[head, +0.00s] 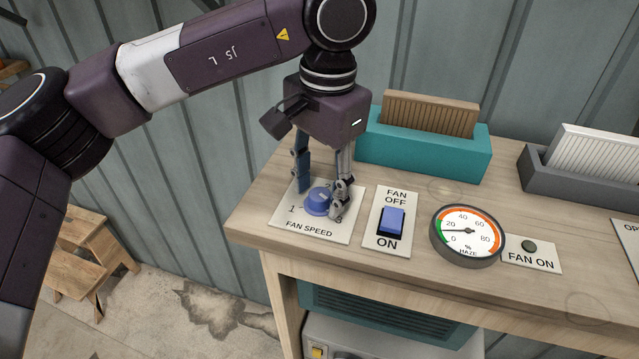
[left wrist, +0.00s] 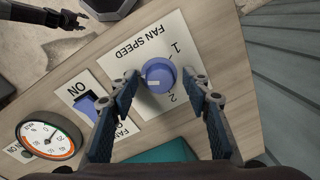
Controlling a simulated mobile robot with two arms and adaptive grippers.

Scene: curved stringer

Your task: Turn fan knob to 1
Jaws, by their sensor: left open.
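The blue fan knob (head: 317,201) sits on the white FAN SPEED plate (head: 290,222) near the bench's left end. In the left wrist view the knob (left wrist: 159,75) has a pale mark on its face, and the numbers 1 and 2 show beside it on the plate (left wrist: 150,40). My left gripper (head: 322,200) is open and points down over the knob. In the left wrist view its fingertips (left wrist: 163,78) stand on both sides of the knob, and contact is unclear. A dark gripper, apparently my right one (left wrist: 70,19), shows small at the upper left of that view.
Right of the plate are a blue FAN OFF/ON rocker switch (head: 392,221), a round haze gauge (head: 467,234) and a dark FAN ON lamp (head: 528,246). A teal holder (head: 425,153) with a brown filter stands behind. A grey holder (head: 570,178) is farther right.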

